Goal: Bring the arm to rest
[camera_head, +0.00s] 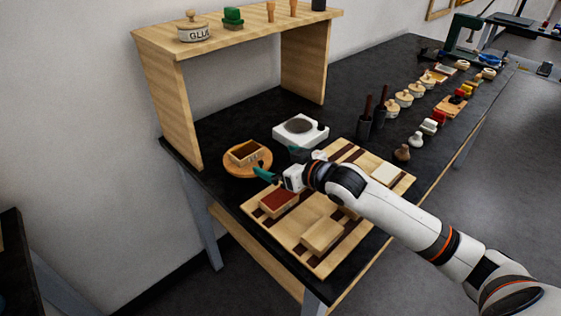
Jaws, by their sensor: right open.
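My right arm (400,213) reaches in from the lower right, over the wooden board (296,233) on the black workbench. Its gripper (281,164) is open, with teal fingertips apart. I see nothing held between them. It is above the bench, just right of a round wooden stand (235,169) that carries a small open wooden box (247,151). A white device with a dark round plate (299,127) stands behind the gripper. The arm hides part of the board. My left gripper is not in view.
On the board are a red-brown-topped block (278,202), a pale wooden block (322,236) and a white square piece (385,173). A wooden shelf (240,35) with a glue pot (193,29) stands behind. Dark tool holders (364,129) and several jars line the bench at right.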

